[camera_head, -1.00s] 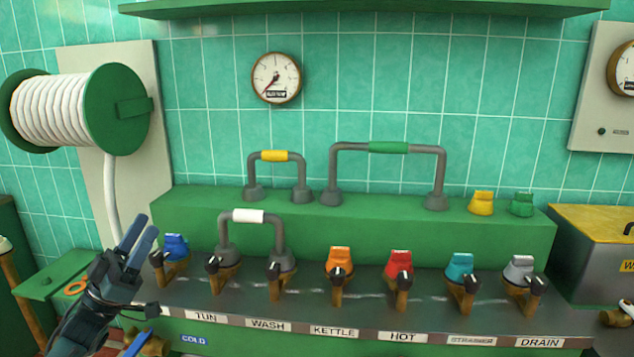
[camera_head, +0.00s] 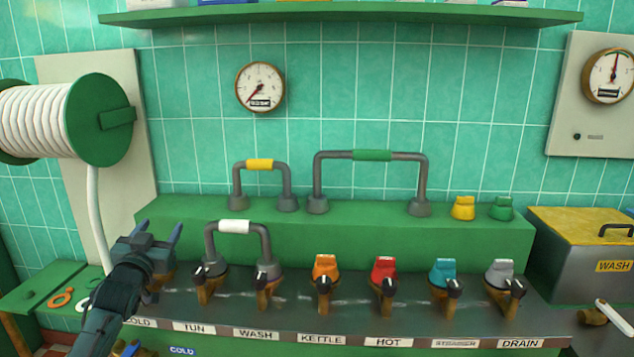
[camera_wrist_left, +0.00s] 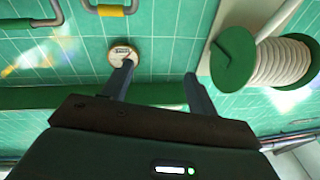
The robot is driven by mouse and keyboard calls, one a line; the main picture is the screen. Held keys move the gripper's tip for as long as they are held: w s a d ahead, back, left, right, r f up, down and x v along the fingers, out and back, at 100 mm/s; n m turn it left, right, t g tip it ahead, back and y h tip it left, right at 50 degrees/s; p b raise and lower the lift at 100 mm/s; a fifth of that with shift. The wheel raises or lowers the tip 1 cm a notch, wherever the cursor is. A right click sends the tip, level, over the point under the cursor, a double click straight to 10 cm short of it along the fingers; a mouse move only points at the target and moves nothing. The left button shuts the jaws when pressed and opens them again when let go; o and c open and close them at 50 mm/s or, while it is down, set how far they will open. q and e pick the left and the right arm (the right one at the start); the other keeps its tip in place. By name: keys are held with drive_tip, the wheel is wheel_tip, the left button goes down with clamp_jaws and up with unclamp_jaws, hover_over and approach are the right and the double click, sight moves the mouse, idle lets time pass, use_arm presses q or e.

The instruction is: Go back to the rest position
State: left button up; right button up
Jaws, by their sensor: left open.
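My left gripper (camera_head: 147,240) is in the lower left of the head view, in front of the left end of the valve bench. Its fingers are apart and point up, with nothing between them. In the left wrist view its two fingers (camera_wrist_left: 160,80) are spread, with tiled wall between them. It covers the blue valve cap at the bench's left end. My right gripper is in neither view.
The bench holds a white-gripped pipe (camera_head: 234,227), an orange cap (camera_head: 326,267), a red cap (camera_head: 384,269), a teal cap (camera_head: 442,271) and a grey cap (camera_head: 499,272). A hose reel (camera_head: 100,120) hangs left. A WASH box (camera_head: 580,270) stands right.

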use_arm(q)
wheel_tip(320, 180, down, 5)
drive_tip(key=a+m+g+y, duration=0.1)
drive_tip(key=g, duration=0.2)
drive_tip(key=s+d+f+g+h, duration=0.1)
drive_tip(key=s+d+f, duration=0.4)
drive_tip(key=s+f, duration=0.2)
drive_tip(key=s+d+f+m+g+h, duration=0.1)
drive_tip(key=s+d+f, duration=0.4)
drive_tip(key=s+f, duration=0.3)
drive_tip(key=s+d+f+g+h, duration=0.1)
drive_tip(key=s+d+f, duration=0.4)
drive_tip(key=s+f, duration=0.2)
drive_tip(key=shift+s+f+m+g+h, duration=0.3)
drive_tip(key=shift+s+g, duration=0.1)
drive_tip(key=shift+s, duration=0.4)
drive_tip(key=s+d+f, duration=0.1)
drive_tip(key=s+d, duration=0.1)
drive_tip(key=s, duration=0.3)
drive_tip(key=s+d+f+g+h, duration=0.1)
drive_tip(key=s+d, duration=0.1)
drive_tip(key=s, duration=0.3)
drive_tip(key=s+d+n+g, duration=0.1)
drive_tip(key=s+d, duration=0.1)
drive_tip(key=s, duration=0.4)
drive_tip(key=shift+f, duration=0.4)
